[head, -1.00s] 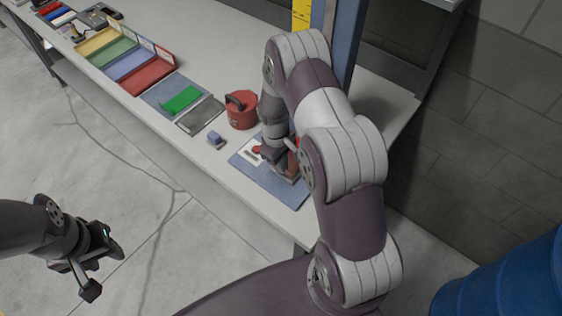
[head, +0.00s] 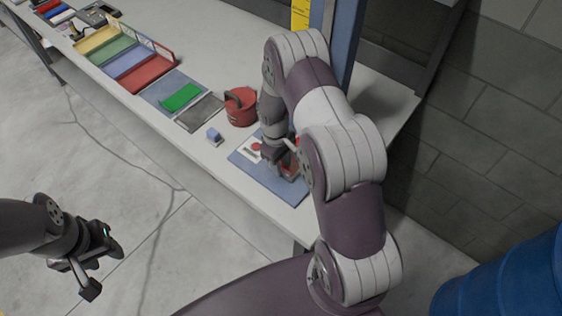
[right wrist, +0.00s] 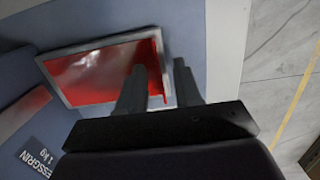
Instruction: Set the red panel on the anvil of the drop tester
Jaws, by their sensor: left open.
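The red panel (right wrist: 95,72) lies within the outline of the grey rectangular anvil (right wrist: 70,99) in the right wrist view, with an upright red edge on its right. My right gripper (right wrist: 160,68) has its fingers on either side of that edge, with gaps showing; it looks open. In the head view the red panel (head: 289,165) is partly hidden by my right gripper (head: 281,158), over the blue base (head: 290,192) of the drop tester. My left gripper (head: 103,267) is open and empty above the floor, away from the table.
A red handled pot-like object (head: 241,107) and a small blue block (head: 214,136) stand near the base. A green panel (head: 181,97) and coloured trays (head: 147,74) lie further left. A blue post (head: 348,40) rises behind my right arm. A blue barrel (head: 505,275) stands at right.

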